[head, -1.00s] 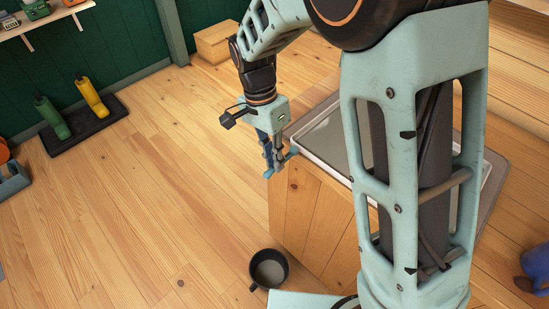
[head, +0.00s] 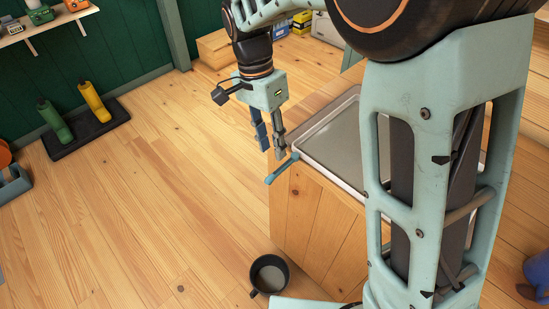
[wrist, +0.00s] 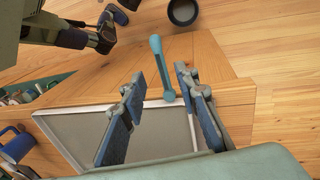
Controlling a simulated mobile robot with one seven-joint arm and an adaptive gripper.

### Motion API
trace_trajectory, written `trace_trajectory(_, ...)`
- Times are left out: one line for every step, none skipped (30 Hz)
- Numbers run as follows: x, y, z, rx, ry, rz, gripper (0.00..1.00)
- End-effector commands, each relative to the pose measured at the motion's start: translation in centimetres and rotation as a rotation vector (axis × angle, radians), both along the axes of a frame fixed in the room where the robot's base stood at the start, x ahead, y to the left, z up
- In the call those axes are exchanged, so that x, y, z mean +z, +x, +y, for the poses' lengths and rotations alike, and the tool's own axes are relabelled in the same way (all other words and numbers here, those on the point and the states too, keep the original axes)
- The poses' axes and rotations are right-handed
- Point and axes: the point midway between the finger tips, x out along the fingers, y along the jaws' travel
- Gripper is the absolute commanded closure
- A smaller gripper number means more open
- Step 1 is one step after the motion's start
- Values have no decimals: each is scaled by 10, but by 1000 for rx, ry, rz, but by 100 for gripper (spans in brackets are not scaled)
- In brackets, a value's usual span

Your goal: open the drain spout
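The drain spout (head: 282,169) is a small teal lever-like piece at the near left corner of a metal tray (head: 297,144) on a wooden cabinet. It sticks out past the cabinet edge, toward the lower left in the head view. The spout also shows in the wrist view (wrist: 157,62), between and beyond the fingers. My gripper (head: 271,154) hangs just above the spout, pointing down, with its fingers apart and nothing between them. In the wrist view both blue-padded fingers of my gripper (wrist: 159,78) are spread over the tray corner.
A dark pot (head: 269,273) stands on the floor by the cabinet's (head: 308,210) left side; its inside looks grey. Open floor lies left of the cabinet.

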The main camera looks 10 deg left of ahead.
Motion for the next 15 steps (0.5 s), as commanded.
trace_trajectory(11,2,2,0,2,-4,71)
trace_trajectory(17,3,3,0,2,-3,71)
trace_trajectory(24,4,4,0,2,-4,71)
trace_trajectory(29,4,5,0,2,-3,71)
trace_trajectory(33,4,5,0,1,-2,71)
trace_trajectory(38,5,6,-1,0,-2,71)
trace_trajectory(41,5,7,-1,0,-2,71)
trace_trajectory(44,5,7,-1,1,-1,71)
trace_trajectory(47,6,7,-1,0,0,71)
trace_trajectory(48,6,8,-1,0,0,71)
trace_trajectory(50,6,8,-1,0,0,71)
trace_trajectory(51,6,8,-1,0,0,71)
trace_trajectory(51,6,8,-1,-1,0,71)
trace_trajectory(51,6,8,0,-1,1,71)
trace_trajectory(52,6,8,0,-1,1,71)
